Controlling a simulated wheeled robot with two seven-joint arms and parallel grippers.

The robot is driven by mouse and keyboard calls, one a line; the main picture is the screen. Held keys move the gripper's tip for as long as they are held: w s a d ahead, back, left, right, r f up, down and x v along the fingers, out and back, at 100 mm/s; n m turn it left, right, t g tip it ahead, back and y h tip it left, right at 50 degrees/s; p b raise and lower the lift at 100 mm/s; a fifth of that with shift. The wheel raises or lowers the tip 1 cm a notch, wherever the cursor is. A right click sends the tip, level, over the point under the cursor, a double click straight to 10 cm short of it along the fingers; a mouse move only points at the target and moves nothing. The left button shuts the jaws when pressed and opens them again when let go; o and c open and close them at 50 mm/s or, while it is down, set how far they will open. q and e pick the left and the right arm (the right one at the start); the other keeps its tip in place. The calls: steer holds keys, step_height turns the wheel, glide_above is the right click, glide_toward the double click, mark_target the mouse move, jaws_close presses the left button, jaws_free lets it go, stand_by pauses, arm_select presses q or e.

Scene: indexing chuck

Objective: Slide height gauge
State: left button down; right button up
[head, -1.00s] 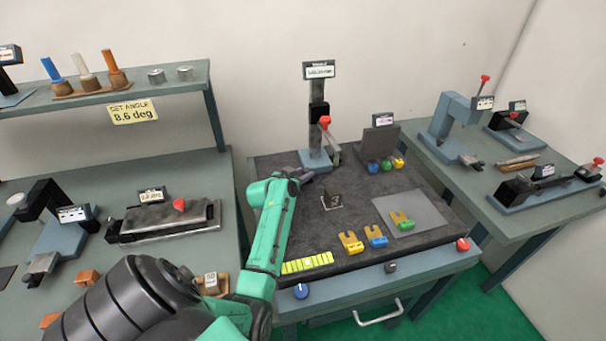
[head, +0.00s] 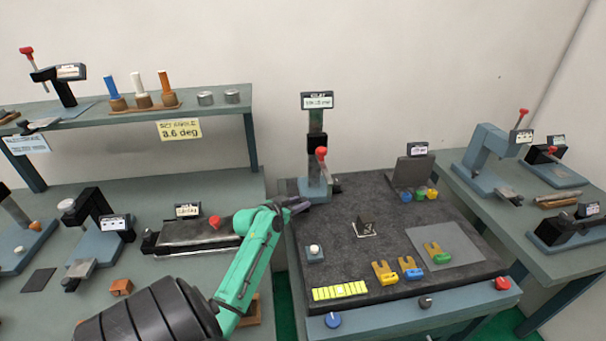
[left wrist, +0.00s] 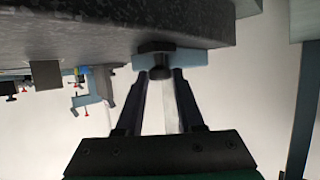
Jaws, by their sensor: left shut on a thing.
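The height gauge (head: 315,172) stands upright at the back left of the dark surface plate (head: 345,205). It has a grey-blue base, a dark column, a red knob and a display on top. My left gripper (head: 303,204) reaches in low at the front of the base. In the left wrist view, its two fingers (left wrist: 165,78) close around a small dark part beside the gauge's blue base (left wrist: 195,57). The exact contact is partly hidden. My right gripper is not in view.
A small block with a white button (head: 314,253) and a yellow strip (head: 340,291) lie at the plate's front left. An angled block (head: 364,228) stands mid-plate. Coloured forked pieces (head: 385,272) lie at the front. A bench with a long fixture (head: 200,231) is at left.

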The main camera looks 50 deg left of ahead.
arm_select(q)
steer(key=shift+s+f, duration=0.1)
steer(key=c, duration=0.5)
jaws_free()
steer(key=shift+s+a, duration=0.1)
steer(key=shift+a, duration=0.05)
steer(key=shift+c, duration=0.2)
steer(key=shift+s+a, duration=0.1)
steer(key=shift+s+d, duration=0.2)
steer(key=shift+s, duration=0.05)
steer(key=b+v, duration=0.2)
steer(key=v, duration=1.2)
steer(key=shift+r, duration=0.25)
steer(key=shift+a, duration=0.1)
